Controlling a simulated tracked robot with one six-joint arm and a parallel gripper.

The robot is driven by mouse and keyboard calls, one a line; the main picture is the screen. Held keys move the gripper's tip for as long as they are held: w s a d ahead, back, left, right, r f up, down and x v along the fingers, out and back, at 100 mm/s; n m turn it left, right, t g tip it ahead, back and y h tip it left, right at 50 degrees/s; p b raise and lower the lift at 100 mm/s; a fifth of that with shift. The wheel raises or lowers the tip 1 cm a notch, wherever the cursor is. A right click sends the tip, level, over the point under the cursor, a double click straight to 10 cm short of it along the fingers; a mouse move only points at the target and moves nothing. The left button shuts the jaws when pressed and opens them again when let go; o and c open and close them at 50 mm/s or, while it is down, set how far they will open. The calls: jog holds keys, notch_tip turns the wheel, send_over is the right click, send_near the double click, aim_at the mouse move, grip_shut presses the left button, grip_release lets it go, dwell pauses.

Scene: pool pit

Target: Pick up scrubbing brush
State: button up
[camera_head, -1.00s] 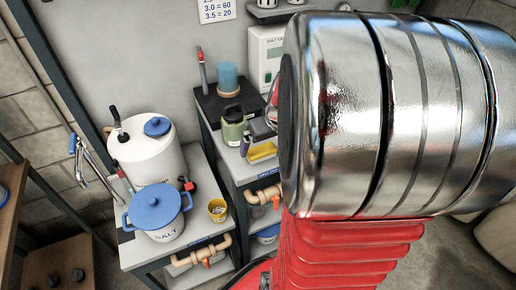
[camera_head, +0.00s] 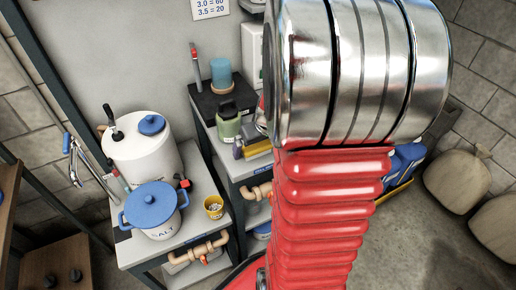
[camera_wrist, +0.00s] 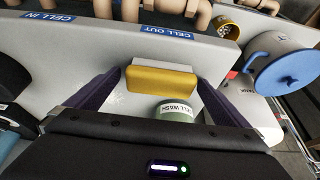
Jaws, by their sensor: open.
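The scrubbing brush (camera_wrist: 162,82), a yellow block with a pale grey-white strip along one side, lies on the light grey bench top (camera_wrist: 75,62). In the wrist view it sits between the two dark purple fingers of my gripper (camera_wrist: 157,80), with a gap on each side. My gripper is open and holds nothing. In the head view the yellow edge of the brush (camera_head: 258,149) shows just left of my arm, beside the green jar (camera_head: 229,124). My arm hides most of my gripper there.
A green-lidded CELL WASH jar (camera_wrist: 177,110) stands close to the brush. A blue-lidded pot (camera_head: 153,209), a yellow cup (camera_head: 214,207) and a white drum (camera_head: 145,158) stand on the left bench. A blue cylinder (camera_head: 221,74) stands on a black plate behind. Tan pipes (camera_head: 201,249) run along the bench front.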

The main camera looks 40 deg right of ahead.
aim_at(257, 145)
jog(key=shift+c, duration=0.6)
jog(key=c, duration=1)
jog(key=shift+c, duration=0.2)
notch_tip(257, 145, up, 10)
jog(key=shift+r, duration=0.1)
